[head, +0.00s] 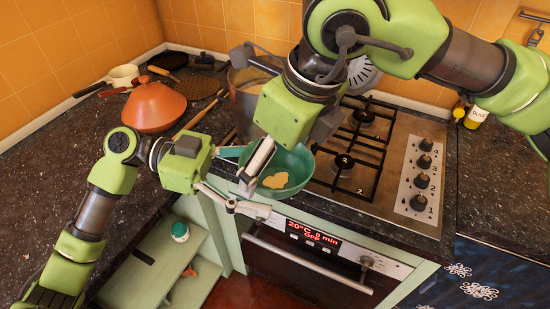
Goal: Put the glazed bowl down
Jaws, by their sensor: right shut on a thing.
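The glazed bowl (296,164) is teal green and holds a pale yellow piece (275,181). It looks upright, by the front left corner of the stove near the counter's front edge; I cannot tell whether it touches a surface. My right gripper (252,172) reaches down from above and is shut on the bowl's left rim. My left gripper (248,180) is left of the bowl with its fingers spread apart, one near the rim and one lower in front. Part of the bowl's left side is hidden by the grippers.
A gas stove (385,185) with black grates lies right of the bowl. A large pot (243,88) stands behind my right gripper. An orange lidded dish (154,107), a cream pan (123,75) and dark pans are at the back left. The left counter (60,160) has free room.

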